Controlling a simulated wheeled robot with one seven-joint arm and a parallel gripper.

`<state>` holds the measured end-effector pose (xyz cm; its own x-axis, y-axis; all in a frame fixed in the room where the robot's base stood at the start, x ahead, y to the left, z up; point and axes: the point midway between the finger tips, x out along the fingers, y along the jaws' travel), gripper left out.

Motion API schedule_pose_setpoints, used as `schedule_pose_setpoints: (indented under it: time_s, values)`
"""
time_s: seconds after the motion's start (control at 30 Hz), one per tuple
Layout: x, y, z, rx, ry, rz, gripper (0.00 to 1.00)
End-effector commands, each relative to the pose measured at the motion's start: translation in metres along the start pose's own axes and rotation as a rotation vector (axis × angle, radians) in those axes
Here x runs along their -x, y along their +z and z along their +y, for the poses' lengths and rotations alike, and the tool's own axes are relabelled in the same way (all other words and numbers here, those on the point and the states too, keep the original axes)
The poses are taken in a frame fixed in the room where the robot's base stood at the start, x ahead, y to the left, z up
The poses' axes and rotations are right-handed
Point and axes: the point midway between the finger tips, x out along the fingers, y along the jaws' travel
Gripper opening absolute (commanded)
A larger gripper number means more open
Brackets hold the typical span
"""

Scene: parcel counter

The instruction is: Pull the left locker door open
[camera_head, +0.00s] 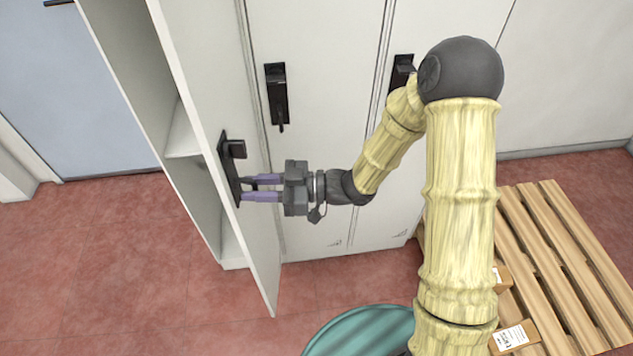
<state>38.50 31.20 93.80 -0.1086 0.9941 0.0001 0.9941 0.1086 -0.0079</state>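The left locker door (205,75) stands swung well open, its edge toward me and its lower corner out over the red floor. Its black handle (230,170) is on the door's right-hand face. My gripper (250,188) comes from the right and its two purple fingers reach the lower part of this handle. A narrow gap shows between the fingers, with something dark at their tips. Whether they grip the handle or only rest at it cannot be made out.
Behind the door is the open locker with a shelf (184,140). Two shut locker doors with black handles (277,92) stand to its right. A round teal top (365,332) is in front, and a wooden pallet (560,250) with small boxes lies at right. Floor at left is clear.

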Motion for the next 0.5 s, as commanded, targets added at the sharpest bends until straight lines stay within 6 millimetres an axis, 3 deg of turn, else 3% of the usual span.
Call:
schedule_pose_setpoints:
  time_s: [0.17,0.5]
  values:
    - [0.022,0.000,0.001,0.001,0.004,0.000,0.26]
    - [0.090,0.000,0.001,0.001,0.006,0.000,0.26]
